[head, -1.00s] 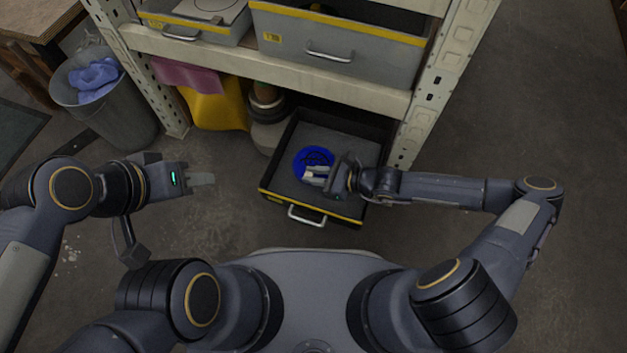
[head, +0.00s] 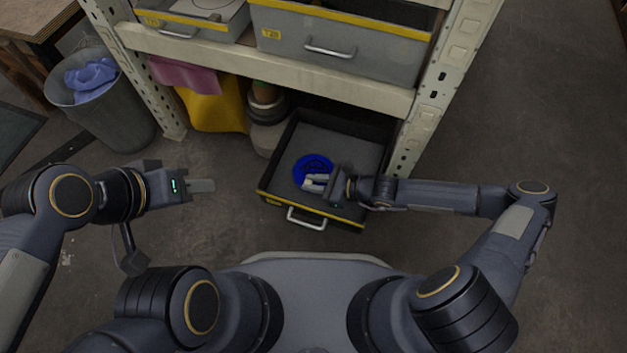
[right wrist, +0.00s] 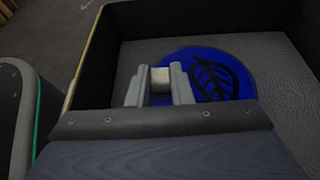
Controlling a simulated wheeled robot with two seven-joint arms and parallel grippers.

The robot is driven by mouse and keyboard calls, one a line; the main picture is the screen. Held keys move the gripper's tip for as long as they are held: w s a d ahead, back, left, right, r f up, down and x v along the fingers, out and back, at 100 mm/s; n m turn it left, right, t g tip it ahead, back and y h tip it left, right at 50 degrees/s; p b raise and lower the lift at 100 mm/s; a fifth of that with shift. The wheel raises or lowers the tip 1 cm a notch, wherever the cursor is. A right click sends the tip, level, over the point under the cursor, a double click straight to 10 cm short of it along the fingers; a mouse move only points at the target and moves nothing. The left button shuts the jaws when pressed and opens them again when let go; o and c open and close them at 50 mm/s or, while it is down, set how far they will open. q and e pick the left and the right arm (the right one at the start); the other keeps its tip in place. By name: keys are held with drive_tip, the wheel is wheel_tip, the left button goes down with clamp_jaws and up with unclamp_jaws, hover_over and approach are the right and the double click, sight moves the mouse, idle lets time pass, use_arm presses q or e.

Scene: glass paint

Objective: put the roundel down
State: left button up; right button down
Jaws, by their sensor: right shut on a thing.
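The roundel (head: 311,163) is a blue disc with a dark leaf drawing. It is inside the open lower drawer (head: 345,145), over the grey floor, and looks flat; I cannot tell whether it touches the floor. My right gripper (head: 308,182) is at its near edge, shut on a small pale block at that edge. In the right wrist view the pale block (right wrist: 160,86) sits between the two fingers, with the roundel (right wrist: 225,82) behind, partly hidden by the fingers. My left gripper (head: 213,185) is over the bare floor, left of the drawer; its finger gap is hidden.
The drawer has dark walls, a yellow-striped front edge and a metal handle (head: 306,218). Shelf posts and grey bins (head: 340,40) stand above and behind it. A yellow cloth (head: 212,108) and a waste bin (head: 110,115) are to the left. The drawer's right part is clear.

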drive_tip(key=c, duration=1.3)
unclamp_jaws()
drive_tip(key=shift+r, duration=0.2)
drive_tip(key=p+v, duration=0.4)
drive_tip(key=v, duration=0.8)
drive_tip(key=shift+r, duration=0.5)
